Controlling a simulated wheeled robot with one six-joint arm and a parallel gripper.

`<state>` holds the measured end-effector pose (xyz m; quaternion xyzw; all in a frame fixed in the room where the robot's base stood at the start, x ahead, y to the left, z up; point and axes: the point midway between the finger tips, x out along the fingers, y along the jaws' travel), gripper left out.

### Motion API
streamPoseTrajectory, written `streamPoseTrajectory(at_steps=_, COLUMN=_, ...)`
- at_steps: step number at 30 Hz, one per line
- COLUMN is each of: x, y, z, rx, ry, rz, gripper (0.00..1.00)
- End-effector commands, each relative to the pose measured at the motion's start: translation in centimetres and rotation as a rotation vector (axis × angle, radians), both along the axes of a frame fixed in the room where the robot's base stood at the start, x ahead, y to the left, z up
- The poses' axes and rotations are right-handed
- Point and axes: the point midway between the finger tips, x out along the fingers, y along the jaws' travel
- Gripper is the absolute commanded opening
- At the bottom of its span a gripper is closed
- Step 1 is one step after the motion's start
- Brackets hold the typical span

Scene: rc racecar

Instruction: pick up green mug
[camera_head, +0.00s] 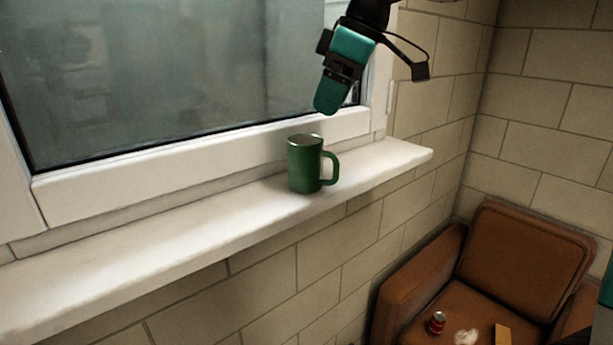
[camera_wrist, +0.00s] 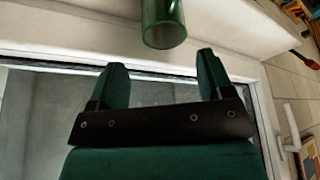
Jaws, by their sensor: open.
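A green mug (camera_head: 305,165) stands upright on the white window sill (camera_head: 215,218), near the sill's right end. Its handle points to the right in the head view. My gripper (camera_head: 326,110) is above the mug and a little to its right in the head view, pointing down and apart from it. In the wrist view my gripper (camera_wrist: 162,75) shows two green fingers spread apart with nothing between them. The mug (camera_wrist: 163,25) shows at the top of the wrist view, beyond the fingertips, partly cut off by the frame edge.
The window frame (camera_head: 205,157) rises right behind the sill. The sill left of the mug is bare. A brown armchair (camera_head: 525,255) stands below at the right, with a red can (camera_head: 437,322) and small items on its seat. A window handle (camera_wrist: 291,141) shows in the wrist view.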

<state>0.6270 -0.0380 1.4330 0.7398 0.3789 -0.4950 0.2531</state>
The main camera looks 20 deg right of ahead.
Motion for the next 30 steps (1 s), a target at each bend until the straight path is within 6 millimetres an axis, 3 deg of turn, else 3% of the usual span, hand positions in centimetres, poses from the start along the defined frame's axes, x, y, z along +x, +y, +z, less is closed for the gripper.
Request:
streamPoseTrajectory(at_steps=1, x=0.2, y=0.5, z=-1.4, rx=0.001, ry=0.003, rz=0.002, gripper=0.74)
streamPoseTrajectory(at_steps=4, x=0.6, y=1.1, z=-3.1, rx=-0.001, ry=0.002, rz=0.002, gripper=0.74)
streamPoseTrajectory(at_steps=14, x=1.3, y=2.4, z=-5.4, rx=0.0, ry=0.002, rz=0.005, gripper=0.74)
streamPoseTrajectory(at_steps=21, x=2.1, y=3.8, z=-8.6, rx=0.0, ry=0.003, rz=0.005, gripper=0.74)
streamPoseTrajectory(at_steps=30, x=2.2, y=4.0, z=-9.4, rx=0.0, ry=-0.002, rz=0.004, gripper=0.74)
